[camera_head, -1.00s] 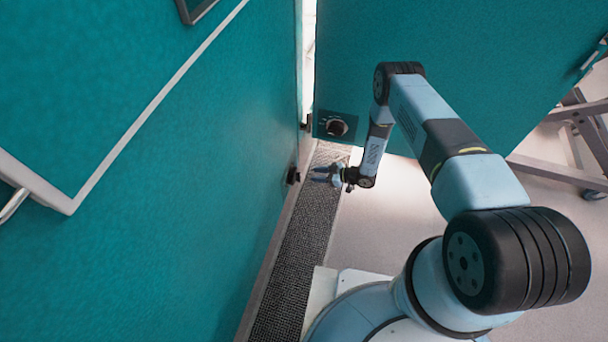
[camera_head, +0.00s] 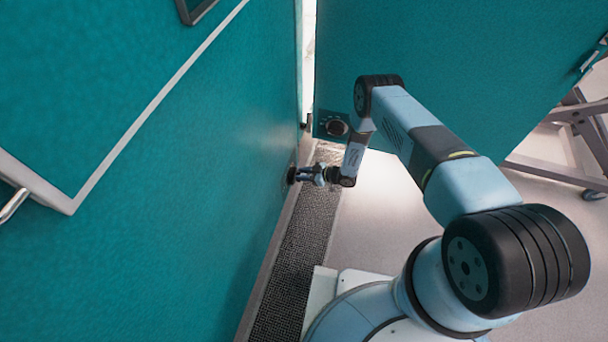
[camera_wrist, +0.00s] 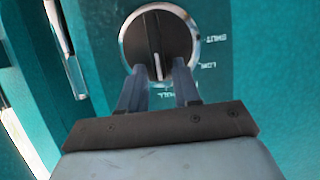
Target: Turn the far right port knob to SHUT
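In the wrist view a round black knob (camera_wrist: 155,38) with a silver ring sits on a teal panel. A white line on its raised bar points down in the picture, near a partly hidden label. SHUT (camera_wrist: 214,39) and LOW (camera_wrist: 208,65) are printed upside down to its right. My gripper (camera_wrist: 160,68) is open, its fingertips apart at the knob's lower edge, one on each side of the bar. Contact cannot be told. In the head view my gripper (camera_head: 299,175) is at a dark knob (camera_head: 291,175) low on the left teal wall.
Another dark knob (camera_head: 337,127) is on the facing teal panel (camera_head: 440,70), close to my forearm. A dark grating strip (camera_head: 295,255) runs along the wall's foot. Pale floor (camera_head: 385,205) lies open to the right. A grey trolley frame (camera_head: 560,170) stands at far right.

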